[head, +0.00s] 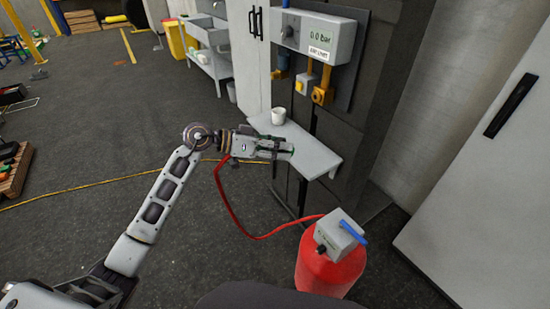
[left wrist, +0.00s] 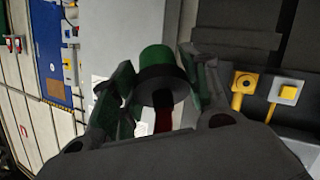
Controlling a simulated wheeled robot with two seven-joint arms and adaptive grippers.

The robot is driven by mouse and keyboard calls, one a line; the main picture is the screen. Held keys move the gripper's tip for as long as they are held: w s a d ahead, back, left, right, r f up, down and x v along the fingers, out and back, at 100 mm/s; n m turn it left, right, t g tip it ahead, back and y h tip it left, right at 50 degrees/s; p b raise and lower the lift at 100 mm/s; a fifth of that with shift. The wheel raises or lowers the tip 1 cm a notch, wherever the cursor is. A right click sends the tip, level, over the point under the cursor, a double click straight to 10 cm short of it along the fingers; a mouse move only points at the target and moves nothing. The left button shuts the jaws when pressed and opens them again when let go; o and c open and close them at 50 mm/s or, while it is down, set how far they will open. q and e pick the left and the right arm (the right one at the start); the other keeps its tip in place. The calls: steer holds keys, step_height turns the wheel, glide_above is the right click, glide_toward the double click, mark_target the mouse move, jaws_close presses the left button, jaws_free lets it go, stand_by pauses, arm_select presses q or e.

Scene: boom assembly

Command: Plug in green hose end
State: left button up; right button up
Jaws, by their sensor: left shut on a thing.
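The green hose end (left wrist: 158,60) has a dark collar and sits between the fingers of my left gripper (left wrist: 155,88) in the left wrist view. The gripper is shut on it. In the head view my left gripper (head: 282,149) is over the small white shelf, left of and below the wall unit; the hose end cannot be made out there. The red hose (head: 237,221) hangs from the gripper and runs to the red tank (head: 328,273). The wall unit (head: 318,35) reads 0.0 bar, with yellow fittings (head: 322,94) below it. My right gripper is out of view.
A white cup (head: 278,116) stands on the white shelf (head: 318,160), close to my left gripper. A white cabinet (head: 480,160) stands at the right. Yellow fittings (left wrist: 243,88) also show right of the gripper in the left wrist view. The floor at left is mostly clear.

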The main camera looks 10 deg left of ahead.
arm_select(q)
steer(key=shift+w+a+r+n+t+h, duration=0.3)
steer(key=shift+w+r+n+t+h, duration=0.3)
steer(key=shift+w+r+n+t, duration=0.3)
steer(key=w+a+n+t+y, duration=0.2)
steer(key=w+a+n+t, duration=0.4)
steer(key=t, duration=0.4)
steer(key=shift+w+a+r+t, duration=0.25)
steer(key=shift+w+a+t, duration=0.05)
steer(key=shift+w+a, duration=0.3)
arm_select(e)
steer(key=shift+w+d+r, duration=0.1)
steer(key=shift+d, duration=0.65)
